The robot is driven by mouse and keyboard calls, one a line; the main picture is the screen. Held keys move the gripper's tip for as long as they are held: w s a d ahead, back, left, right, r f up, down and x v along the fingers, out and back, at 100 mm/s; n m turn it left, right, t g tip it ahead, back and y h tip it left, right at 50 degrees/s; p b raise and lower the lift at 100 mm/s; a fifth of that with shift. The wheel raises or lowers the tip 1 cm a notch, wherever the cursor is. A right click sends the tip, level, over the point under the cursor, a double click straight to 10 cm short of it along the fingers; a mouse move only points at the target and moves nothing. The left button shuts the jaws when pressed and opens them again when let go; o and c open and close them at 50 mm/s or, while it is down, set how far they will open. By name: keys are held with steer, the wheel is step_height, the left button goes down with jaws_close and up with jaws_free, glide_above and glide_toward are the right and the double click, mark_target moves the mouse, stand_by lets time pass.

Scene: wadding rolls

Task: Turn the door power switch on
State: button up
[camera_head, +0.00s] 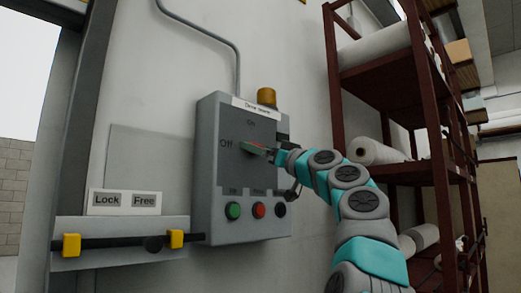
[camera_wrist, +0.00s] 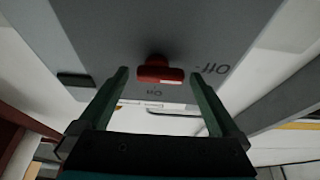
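The grey control box (camera_head: 240,185) is on the wall, with a "Door power" label at its top. "Off" is printed at the left of its rotary switch and "On" above it. In the wrist view the red switch handle (camera_wrist: 160,74) lies crosswise, with its white-marked end toward "Off". My gripper (camera_head: 262,151) is at the switch in the head view and hides most of the handle. In the wrist view its two green fingers are spread, one on each side of the handle, with gaps; I see no contact.
Green (camera_head: 233,211), red (camera_head: 259,210) and black (camera_head: 280,209) buttons sit below the switch. An amber lamp (camera_head: 267,96) tops the box. A lock bar (camera_head: 120,243) with yellow brackets is at the lower left. A dark red rack (camera_head: 385,76) with white rolls stands right.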

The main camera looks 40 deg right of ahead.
steer(key=c, duration=1.2)
